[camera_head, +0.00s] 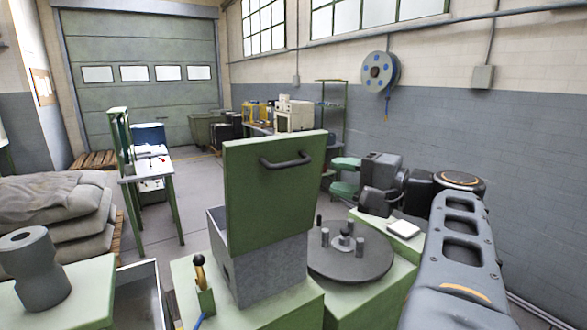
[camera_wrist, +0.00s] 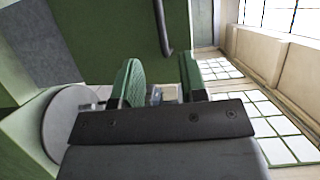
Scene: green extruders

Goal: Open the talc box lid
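The talc box (camera_head: 262,272) is a grey box on a green cabinet in the head view. Its green lid (camera_head: 262,205) stands raised, close to upright, with a dark bar handle (camera_head: 286,161) on the face toward me. Part of the box's inside shows at the left behind the lid. In the wrist view the lid (camera_wrist: 105,30) and its handle (camera_wrist: 162,28) lie ahead of my gripper (camera_wrist: 158,88). The green fingers are apart, nothing visible is held between them, and the handle appears beyond them. My gripper is outside the head view.
A round grey turntable (camera_head: 350,262) with upright pegs is right of the box. A small holder with a black-knobbed lever (camera_head: 201,275) stands at its front left. A grey cylinder (camera_head: 34,270) sits on the left cabinet. My arm fills the lower right.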

